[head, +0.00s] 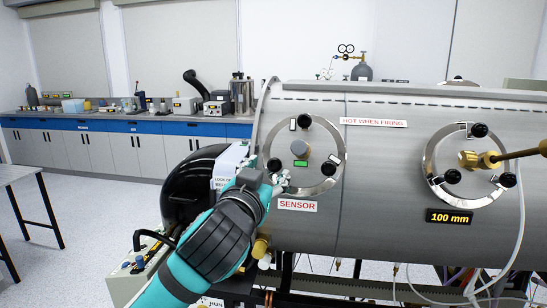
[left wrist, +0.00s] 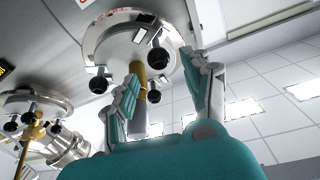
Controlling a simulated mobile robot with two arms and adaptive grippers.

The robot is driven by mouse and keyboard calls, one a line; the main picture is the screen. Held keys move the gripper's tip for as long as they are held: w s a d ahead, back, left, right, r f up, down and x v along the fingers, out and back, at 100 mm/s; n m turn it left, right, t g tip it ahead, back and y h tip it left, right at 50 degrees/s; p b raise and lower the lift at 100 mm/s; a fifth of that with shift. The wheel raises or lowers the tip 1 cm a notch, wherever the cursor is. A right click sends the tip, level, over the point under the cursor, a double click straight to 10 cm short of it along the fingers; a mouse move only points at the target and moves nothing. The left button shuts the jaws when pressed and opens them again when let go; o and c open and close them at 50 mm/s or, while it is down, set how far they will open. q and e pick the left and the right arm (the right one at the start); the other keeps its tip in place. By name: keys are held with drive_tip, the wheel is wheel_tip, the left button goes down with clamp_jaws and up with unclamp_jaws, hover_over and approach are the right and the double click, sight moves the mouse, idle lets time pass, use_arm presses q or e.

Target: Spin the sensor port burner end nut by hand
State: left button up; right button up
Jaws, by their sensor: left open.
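The sensor port (head: 330,168) is a round metal flange with black knobs, above a "SENSOR" label (head: 297,205) on the steel chamber. A burner sticks out of its middle. Its grey round end (head: 299,148) faces me, with a green tag below it. In the left wrist view the burner has a brass part (left wrist: 138,72) and a grey outer end (left wrist: 139,117). My left gripper (head: 284,181) is open and empty at the port's lower left, below the grey end. In the left wrist view its fingers (left wrist: 162,66) are spread, the burner showing beside the left finger. Contact is unclear.
The port's black knobs (head: 273,165) are close to my left gripper. A counter (head: 130,124) with equipment stands at the back left.

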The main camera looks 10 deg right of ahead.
sight(275, 162)
use_arm(q)
drive_tip(key=p+x, duration=0.1)
drive_tip(key=x, duration=0.3)
drive_tip(key=shift+w+d+r, duration=0.1)
drive_tip(key=shift+w+d, duration=0.4)
drive_tip(key=shift+w, duration=0.35)
use_arm(e)
drive_tip(key=shift+w+a+r, duration=0.25)
drive_tip(key=shift+a+r, duration=0.4)
drive_tip(key=shift+r, duration=0.15)
use_arm(q)
drive_tip(key=shift+c, duration=0.4)
use_arm(e)
drive_tip(key=shift+d, duration=0.1)
use_arm(q)
clamp_jaws()
use_arm(e)
drive_tip(key=shift+d, duration=0.3)
drive_tip(key=shift+r, duration=0.15)
